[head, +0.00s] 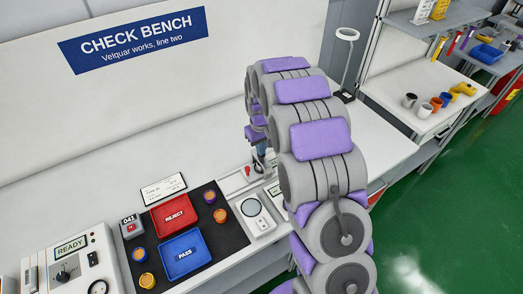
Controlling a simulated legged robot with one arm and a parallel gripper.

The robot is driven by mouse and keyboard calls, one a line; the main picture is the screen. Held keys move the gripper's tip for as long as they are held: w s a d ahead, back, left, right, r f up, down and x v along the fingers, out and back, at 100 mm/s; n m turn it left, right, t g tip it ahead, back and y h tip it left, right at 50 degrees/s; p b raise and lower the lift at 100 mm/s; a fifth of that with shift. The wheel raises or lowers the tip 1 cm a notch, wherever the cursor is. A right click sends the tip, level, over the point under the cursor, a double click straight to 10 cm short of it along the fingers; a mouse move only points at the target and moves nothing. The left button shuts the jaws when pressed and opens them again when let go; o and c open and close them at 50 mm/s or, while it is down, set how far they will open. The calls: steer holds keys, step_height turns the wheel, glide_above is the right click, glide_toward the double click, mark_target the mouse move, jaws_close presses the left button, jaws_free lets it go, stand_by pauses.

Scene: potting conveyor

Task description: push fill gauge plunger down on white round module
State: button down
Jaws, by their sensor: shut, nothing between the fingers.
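A white unit with a round white face and a small dark spot (254,209) sits on the bench just right of the dark mat. It looks like the white round module. I cannot make out a plunger on it for certain. My arm arches over the bench from the lower right. My gripper (264,158) points down behind the unit, close to a small white fixture with a red knob (247,171). The gripper is small and partly hidden by my arm. It is shut and holds nothing visible. Whether it touches anything is unclear.
The dark mat (208,190) carries a red REJECT tray (174,214), a blue PASS tray (185,254) and several orange-topped round pieces. A READY control box (68,262) stands at lower left. A ring-topped stand (346,62) is at the back.

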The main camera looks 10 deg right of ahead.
stand_by(0.5)
step_height(320, 180, up, 8)
steer(key=p, duration=0.3)
stand_by(0.6)
stand_by(0.4)
steer(key=s+r+m, duration=0.1)
steer(key=s+r, duration=0.3)
steer(key=s, duration=0.3)
steer(key=s+r+g, duration=0.1)
steer(key=s+r, duration=0.2)
steer(key=s, duration=0.4)
steer(key=s+r+m, duration=0.1)
steer(key=s+r, duration=0.3)
steer(key=s, duration=0.3)
steer(key=s+m, duration=0.1)
steer(key=s, duration=2)
steer(key=shift+m+g, duration=0.3)
steer(key=shift+g, duration=0.1)
